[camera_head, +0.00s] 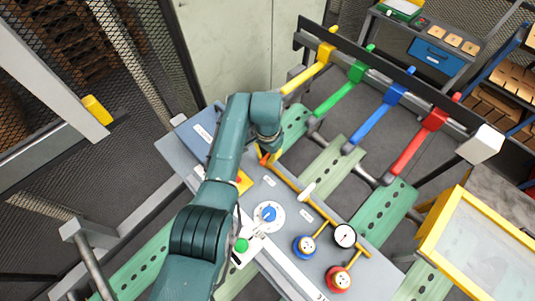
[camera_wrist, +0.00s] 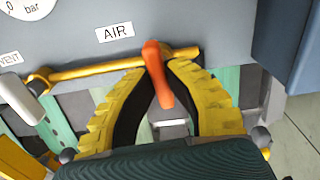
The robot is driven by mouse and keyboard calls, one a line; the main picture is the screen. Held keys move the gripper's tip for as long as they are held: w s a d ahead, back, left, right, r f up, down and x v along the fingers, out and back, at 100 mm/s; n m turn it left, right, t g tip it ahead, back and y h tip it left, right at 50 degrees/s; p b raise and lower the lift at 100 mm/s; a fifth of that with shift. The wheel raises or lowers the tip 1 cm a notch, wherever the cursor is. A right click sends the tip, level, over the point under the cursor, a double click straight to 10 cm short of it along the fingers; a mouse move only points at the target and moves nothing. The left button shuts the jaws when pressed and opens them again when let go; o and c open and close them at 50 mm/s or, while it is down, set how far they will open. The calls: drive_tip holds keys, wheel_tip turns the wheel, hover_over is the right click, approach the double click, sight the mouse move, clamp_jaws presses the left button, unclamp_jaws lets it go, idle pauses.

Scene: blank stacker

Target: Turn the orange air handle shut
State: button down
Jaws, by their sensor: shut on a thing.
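The orange air handle (camera_wrist: 160,80) is in the wrist view below the "AIR" label (camera_wrist: 115,32). It sits on a yellow pipe (camera_wrist: 100,69) and lies across it, steeply angled to the pipe. My gripper (camera_wrist: 164,65) has its yellow, black-padded fingers on either side of the handle and is shut on it near the pipe. The handle's free end points back between the fingers toward my palm. In the head view only a small part of the orange handle (camera_head: 263,158) shows beside my gripper (camera_head: 271,158); my arm hides the rest.
A white vent lever (camera_wrist: 18,98) stands along the same pipe. Coloured bars, including a blue one (camera_head: 378,118), stand behind.

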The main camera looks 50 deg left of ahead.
sight(268, 155)
drive_tip(key=shift+f+m, duration=0.15)
drive_tip(key=shift+m, duration=0.45)
drive_tip(key=c, duration=1.1)
unclamp_jaws()
drive_tip(key=shift+o, duration=0.2)
wheel_tip(268, 155, up, 12)
